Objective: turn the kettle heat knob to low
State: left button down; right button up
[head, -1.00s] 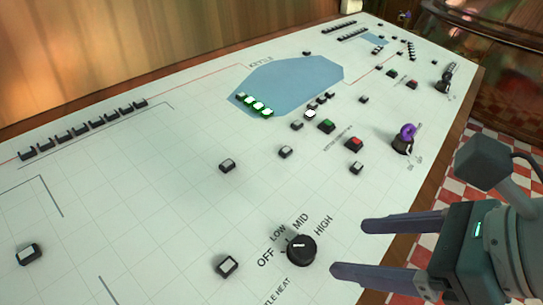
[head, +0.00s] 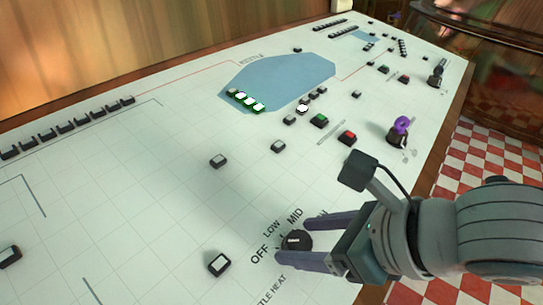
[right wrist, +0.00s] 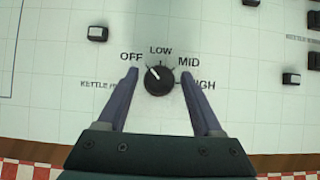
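The kettle heat knob (head: 295,240) is a round black dial with a white pointer line, on the white panel (head: 150,190). In the right wrist view the knob (right wrist: 159,82) has OFF, LOW, MID and HIGH printed around it. Its pointer is tilted up and left, toward OFF. My right gripper (head: 277,239) is open, one finger on each side of the knob. In the right wrist view its fingertips (right wrist: 159,73) show a gap to the knob on both sides. The far finger partly covers HIGH. My left gripper is not in view.
A white-topped button (head: 219,264) sits left of the knob. The wooden panel edge and checkered floor (head: 470,160) lie to the right.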

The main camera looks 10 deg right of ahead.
grip_shut()
dwell(0.3)
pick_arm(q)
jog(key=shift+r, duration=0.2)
pick_arm(e)
jog(key=shift+r, duration=0.1)
pick_arm(q)
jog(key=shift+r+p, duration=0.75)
jog(key=shift+p, duration=0.2)
pick_arm(e)
jog(key=shift+s+a+r+m+t+h, duration=0.1)
jog(key=shift+m+t+h, duration=0.35)
jog(key=shift+m, duration=0.45)
jog(key=m+h+p, duration=0.1)
jog(key=m+p, duration=0.1)
jog(key=shift+a+m+h, duration=0.1)
jog(key=shift+m+h, duration=0.15)
jog(key=shift+m, duration=0.05)
jog(key=m+h+p, duration=0.1)
jog(key=m, duration=0.2)
jog(key=shift+t+h+p, duration=0.25)
jog(key=shift+h+p, duration=0.1)
jog(key=shift+h, duration=0.05)
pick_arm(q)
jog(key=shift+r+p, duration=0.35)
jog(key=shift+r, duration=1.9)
pick_arm(e)
jog(key=shift+m+h, duration=0.4)
jog(key=shift+m, duration=0.5)
